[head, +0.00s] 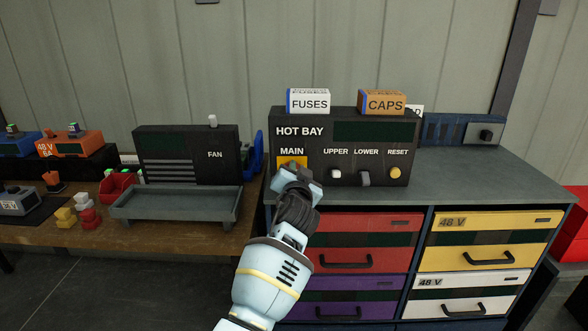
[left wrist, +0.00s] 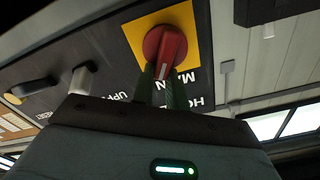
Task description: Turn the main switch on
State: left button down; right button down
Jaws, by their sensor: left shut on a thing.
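The main switch is a round red knob (left wrist: 165,48) on a yellow square plate, under the word MAIN on the black HOT BAY panel (head: 318,131). In the head view my left gripper (head: 291,172) covers the knob, and only part of the yellow plate (head: 292,161) shows. In the left wrist view the fingers of my left gripper (left wrist: 164,85) are shut on the red knob. A pale mark on the knob shows between the fingers. My right gripper is not in view.
The UPPER switch (head: 336,174), LOWER switch (head: 363,177) and yellow RESET button (head: 395,173) sit right of MAIN. A FUSES box (head: 308,102) and CAPS box (head: 382,103) stand on the panel. A grey tray (head: 175,205) lies to the left. Drawers (head: 370,240) are below.

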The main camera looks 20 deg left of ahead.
pick_arm(q)
jog(key=m, duration=0.3)
jog(key=shift+w+d+f+m, duration=0.15)
jog(key=shift+d+m, duration=0.1)
jog(key=shift+m, duration=0.15)
jog(key=m, duration=0.2)
jog(key=m+p, duration=0.1)
jog(key=shift+d+f+m, duration=0.25)
jog(key=shift+f+m, duration=0.05)
jog(key=shift+f, duration=0.05)
jog(key=shift+f+m+p, duration=0.2)
jog(key=shift+f+m, duration=0.05)
jog(key=shift+m, duration=0.85)
jog(key=shift+f+m+p, duration=0.2)
jog(key=shift+f+m, duration=0.05)
jog(key=shift+m, duration=0.85)
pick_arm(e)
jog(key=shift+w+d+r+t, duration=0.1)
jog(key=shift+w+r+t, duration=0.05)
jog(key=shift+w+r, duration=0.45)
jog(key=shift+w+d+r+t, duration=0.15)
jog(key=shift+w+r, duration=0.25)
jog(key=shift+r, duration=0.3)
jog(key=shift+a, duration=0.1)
pick_arm(q)
jog(key=shift+f, duration=0.1)
jog(key=c, duration=1.4)
grip_release()
jog(key=shift+d, duration=0.1)
